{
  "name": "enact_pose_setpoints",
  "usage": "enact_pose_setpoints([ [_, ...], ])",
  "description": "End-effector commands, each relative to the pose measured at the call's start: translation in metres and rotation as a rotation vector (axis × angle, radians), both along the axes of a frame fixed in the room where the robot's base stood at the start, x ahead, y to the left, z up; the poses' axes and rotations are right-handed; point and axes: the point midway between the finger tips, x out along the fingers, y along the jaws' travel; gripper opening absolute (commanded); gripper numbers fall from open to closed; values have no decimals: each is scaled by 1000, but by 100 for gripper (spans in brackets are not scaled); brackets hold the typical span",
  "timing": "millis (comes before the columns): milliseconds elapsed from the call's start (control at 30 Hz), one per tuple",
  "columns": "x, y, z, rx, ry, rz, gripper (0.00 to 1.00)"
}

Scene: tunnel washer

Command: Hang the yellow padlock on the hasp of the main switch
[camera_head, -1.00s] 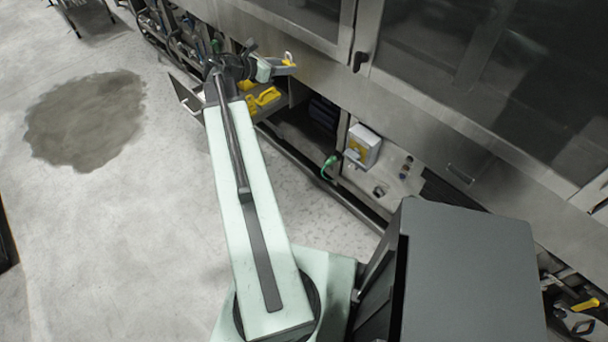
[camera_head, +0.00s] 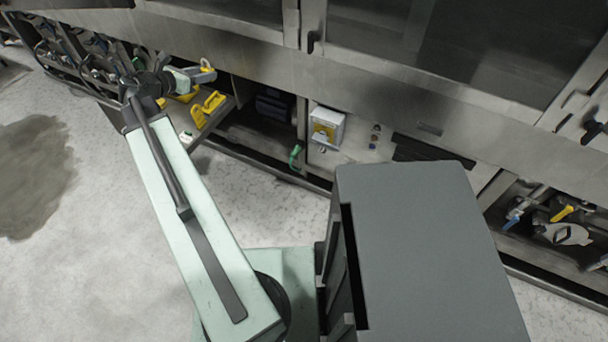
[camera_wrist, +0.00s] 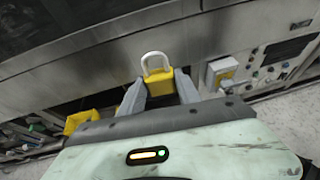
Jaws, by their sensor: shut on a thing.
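My gripper (camera_wrist: 159,90) is shut on the yellow padlock (camera_wrist: 158,82). The padlock is upright between the two fingers, its pale shackle pointing up in the wrist view. In the head view the padlock (camera_head: 207,68) is small at the end of my arm, in front of the steel machine. The main switch (camera_head: 327,126) is a pale box with a yellow plate, low on the machine, right of my gripper and apart from it. It also shows in the wrist view (camera_wrist: 222,73), right of the padlock. Its hasp is too small to make out clearly.
An open drawer (camera_head: 187,122) with several yellow items (camera_head: 208,107) juts out below my gripper. A green handle (camera_head: 295,156) hangs left of the switch. Buttons (camera_head: 375,135) sit to its right. The floor in front is clear, with a dark stain (camera_head: 32,175) at left.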

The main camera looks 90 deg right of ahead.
Motion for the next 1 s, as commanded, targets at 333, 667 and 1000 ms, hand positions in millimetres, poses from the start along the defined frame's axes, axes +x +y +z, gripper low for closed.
enact_pose_setpoints([
  [333, -113, 4, -186, 0, 0, -143, 0],
  [667, -216, 23, -335, 1, 0, -281, 0],
  [1000, -300, 49, -452, 2, 1, -404, 0],
])
